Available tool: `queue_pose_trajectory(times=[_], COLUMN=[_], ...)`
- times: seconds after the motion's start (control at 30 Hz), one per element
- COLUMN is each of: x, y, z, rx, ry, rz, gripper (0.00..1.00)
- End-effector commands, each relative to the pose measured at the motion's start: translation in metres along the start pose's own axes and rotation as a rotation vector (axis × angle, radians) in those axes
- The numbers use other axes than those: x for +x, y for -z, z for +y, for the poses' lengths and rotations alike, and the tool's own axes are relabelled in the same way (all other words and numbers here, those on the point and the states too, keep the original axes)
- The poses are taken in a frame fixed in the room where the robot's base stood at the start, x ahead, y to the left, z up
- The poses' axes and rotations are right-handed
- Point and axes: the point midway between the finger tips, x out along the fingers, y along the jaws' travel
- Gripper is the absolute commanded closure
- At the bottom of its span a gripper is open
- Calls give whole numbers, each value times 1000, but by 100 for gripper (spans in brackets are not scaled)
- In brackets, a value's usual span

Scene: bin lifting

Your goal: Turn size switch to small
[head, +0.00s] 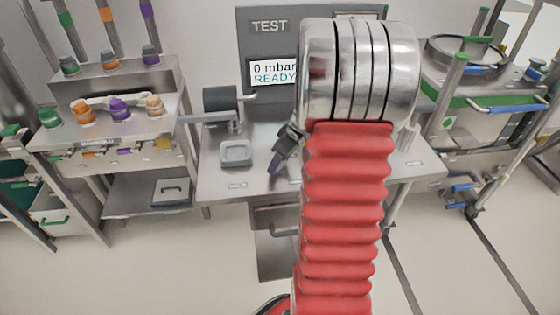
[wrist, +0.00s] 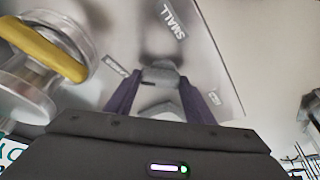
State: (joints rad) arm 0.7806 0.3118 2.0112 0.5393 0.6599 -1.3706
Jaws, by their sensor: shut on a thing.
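The size switch is a grey knob (wrist: 162,77) on a metal panel in the wrist view. A printed SMALL label (wrist: 172,18) lies beyond it at the top. A smaller label (wrist: 115,66) sits to its left and another (wrist: 212,97) to its right; I cannot read them surely. My gripper (wrist: 162,97) has its purple fingers on both sides of the knob and is shut on it. Which label the knob points to is not clear. In the head view my gripper (head: 279,160) is small and dark, low over the steel bench, and the switch cannot be made out.
The steel bench (head: 215,180) holds a grey tray (head: 235,153) and a dark cylinder (head: 220,98). The TEST panel's screen (head: 273,72) reads 0 mbar READY. A metal part with a yellow ring (wrist: 45,50) is close left in the wrist view. My red arm hides the bench's middle.

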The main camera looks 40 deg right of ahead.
Motion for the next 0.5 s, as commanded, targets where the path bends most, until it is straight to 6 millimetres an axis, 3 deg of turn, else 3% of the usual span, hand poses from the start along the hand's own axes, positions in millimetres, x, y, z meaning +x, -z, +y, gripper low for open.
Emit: queue_pose_trajectory(times=[0.1,0.5], x=[0,-1], y=[0,0], z=[0,0], rx=[0,37], ry=[0,-16], rz=[0,0], gripper=[74,74])
